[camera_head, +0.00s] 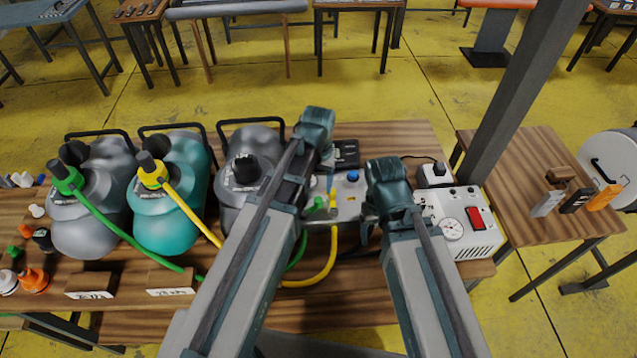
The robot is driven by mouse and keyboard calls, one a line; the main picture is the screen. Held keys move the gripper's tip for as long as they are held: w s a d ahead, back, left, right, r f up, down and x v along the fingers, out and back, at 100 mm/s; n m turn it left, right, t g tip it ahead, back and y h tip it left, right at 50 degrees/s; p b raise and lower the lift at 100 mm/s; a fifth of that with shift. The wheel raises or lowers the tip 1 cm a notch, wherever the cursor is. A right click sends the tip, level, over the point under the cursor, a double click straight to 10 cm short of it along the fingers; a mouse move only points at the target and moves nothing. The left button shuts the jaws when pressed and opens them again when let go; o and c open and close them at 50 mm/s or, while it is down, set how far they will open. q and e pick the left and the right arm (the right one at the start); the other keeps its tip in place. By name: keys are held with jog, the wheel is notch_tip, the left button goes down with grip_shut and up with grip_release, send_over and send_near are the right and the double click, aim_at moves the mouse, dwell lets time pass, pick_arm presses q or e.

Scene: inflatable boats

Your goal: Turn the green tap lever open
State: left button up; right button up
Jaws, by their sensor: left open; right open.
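A grey metal manifold block (348,208) sits on the wooden table between my two arms. The small green tap lever (319,203) is on its left part, beside a yellow tap lever (333,198); a blue knob (352,176) is further right. My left gripper (326,160) is just behind the green lever, mostly hidden by its own arm, and looks apart from it. My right gripper (368,232) is open at the block's right front and touches no lever that I can see. My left arm covers part of the block's left side.
A green hose (117,233) and a yellow hose (190,212) run from grey and teal tanks (168,205) at left. A white gauge box (468,226) stands close right of my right arm. A grey post (527,75) rises behind it.

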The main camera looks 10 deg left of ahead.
aim_at(318, 200)
pick_arm(q)
notch_tip(318, 200, up, 8)
jog(key=p, duration=0.6)
jog(key=shift+f, duration=0.2)
pick_arm(e)
notch_tip(318, 200, up, 8)
jog(key=shift+f, duration=0.25)
pick_arm(q)
jog(key=shift+f, duration=0.1)
